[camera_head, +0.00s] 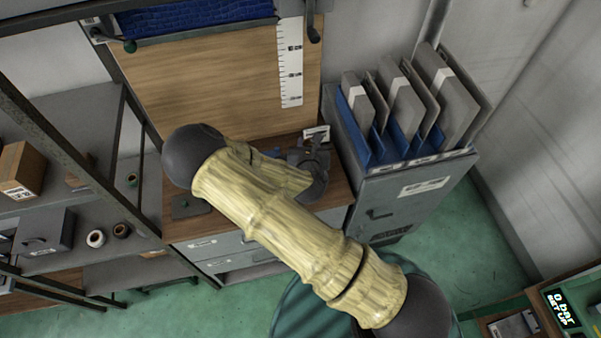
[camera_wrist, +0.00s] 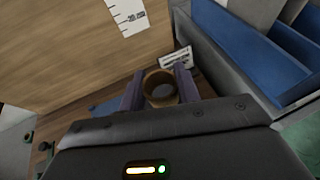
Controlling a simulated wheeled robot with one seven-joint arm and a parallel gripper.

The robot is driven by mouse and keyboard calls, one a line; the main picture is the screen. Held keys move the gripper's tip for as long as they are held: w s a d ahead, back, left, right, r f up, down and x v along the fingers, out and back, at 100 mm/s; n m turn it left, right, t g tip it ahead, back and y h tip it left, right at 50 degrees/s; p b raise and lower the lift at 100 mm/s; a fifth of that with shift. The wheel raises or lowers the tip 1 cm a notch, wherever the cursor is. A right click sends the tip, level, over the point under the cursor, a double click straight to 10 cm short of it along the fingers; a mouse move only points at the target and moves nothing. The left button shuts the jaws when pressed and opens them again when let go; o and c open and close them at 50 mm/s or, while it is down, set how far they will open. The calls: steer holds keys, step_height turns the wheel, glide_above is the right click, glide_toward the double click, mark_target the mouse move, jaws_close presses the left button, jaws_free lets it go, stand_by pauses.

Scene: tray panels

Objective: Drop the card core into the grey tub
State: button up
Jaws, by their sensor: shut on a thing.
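The card core (camera_wrist: 149,87), a short brown tube with an open top, sits between the two fingers of my gripper (camera_wrist: 160,80) in the wrist view. My gripper is shut on it, above or at the wooden worktop; I cannot tell whether the core touches the worktop. In the head view my gripper (camera_head: 313,162) is over the worktop's right part, partly behind my arm, and the core is not distinct. A grey box (camera_head: 43,231) with a label stands on the left shelf; I cannot tell whether it is the grey tub.
A grey cabinet (camera_head: 412,195) holding upright grey panels and blue dividers stands right of the worktop (camera_head: 335,192). A wooden back panel (camera_head: 205,80) with a white scale rises behind. On the left shelves are a cardboard box (camera_head: 20,170) and dark-and-white rolls (camera_head: 96,238).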

steer(key=shift+s+d, duration=0.15)
step_height(320, 180, down, 6)
steer(key=b, duration=0.4)
steer(key=shift+s+a+b, duration=0.25)
steer(key=shift+a+b, duration=0.1)
steer(key=shift+w, duration=0.1)
